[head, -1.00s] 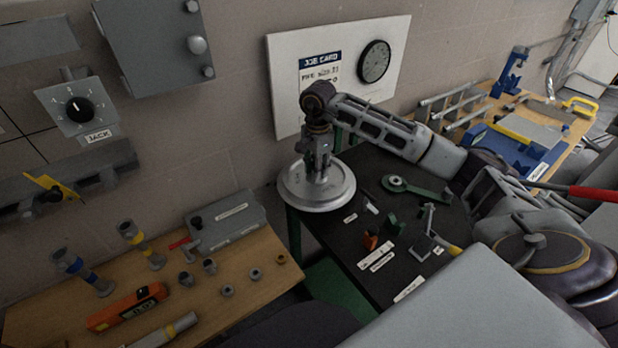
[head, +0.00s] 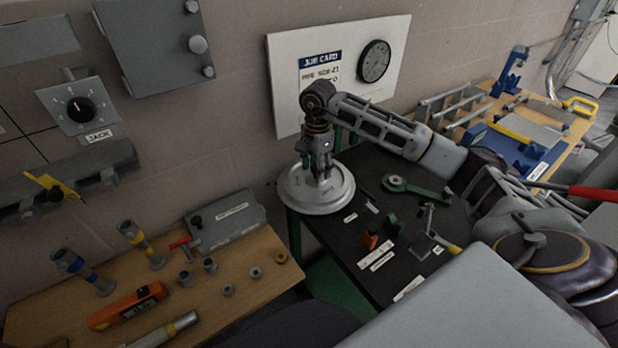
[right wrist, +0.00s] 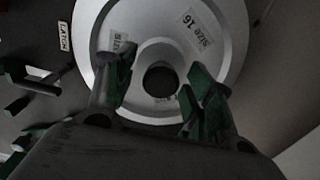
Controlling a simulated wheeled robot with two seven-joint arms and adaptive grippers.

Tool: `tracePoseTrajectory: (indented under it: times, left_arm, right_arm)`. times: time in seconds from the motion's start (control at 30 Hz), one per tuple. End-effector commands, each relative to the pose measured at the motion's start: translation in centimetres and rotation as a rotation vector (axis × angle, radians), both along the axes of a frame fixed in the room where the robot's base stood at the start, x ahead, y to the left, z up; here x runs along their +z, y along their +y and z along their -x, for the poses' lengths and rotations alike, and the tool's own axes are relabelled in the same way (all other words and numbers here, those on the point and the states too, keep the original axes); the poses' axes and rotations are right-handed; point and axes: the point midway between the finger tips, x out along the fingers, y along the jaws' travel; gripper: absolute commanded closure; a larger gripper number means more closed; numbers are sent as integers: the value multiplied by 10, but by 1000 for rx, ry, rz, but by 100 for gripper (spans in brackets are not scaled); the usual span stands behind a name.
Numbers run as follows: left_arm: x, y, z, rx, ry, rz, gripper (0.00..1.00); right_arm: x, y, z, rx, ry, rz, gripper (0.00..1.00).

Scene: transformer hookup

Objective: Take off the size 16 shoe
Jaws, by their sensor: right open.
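The size 16 shoe (head: 300,198) is a round, light grey metal disc at the back left corner of the dark table. In the right wrist view its disc (right wrist: 228,82) carries a "Size 16" label and a dark round hole near its middle. My right gripper (head: 318,178) points down over the disc's centre. In the right wrist view its two green-padded fingers (right wrist: 160,90) are apart, one on each side of the hole, with nothing between them. I cannot tell whether the fingertips touch the disc. My left gripper is not in view.
A white job card board (head: 340,75) with a round gauge hangs behind the dark table (head: 345,250). Small green and orange parts and a green wrench-like tool (head: 410,188) lie right of the disc. A wooden bench (head: 215,310) with fittings stands at left.

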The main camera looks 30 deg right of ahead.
Motion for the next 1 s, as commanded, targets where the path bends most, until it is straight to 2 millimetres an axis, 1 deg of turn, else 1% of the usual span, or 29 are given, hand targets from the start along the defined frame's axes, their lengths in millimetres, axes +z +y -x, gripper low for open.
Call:
tracePoseTrajectory:
  times: [1.0]
  left_arm:
    - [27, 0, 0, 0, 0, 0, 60]
  right_arm:
    - [48, 0, 0, 0, -2, 0, 47]
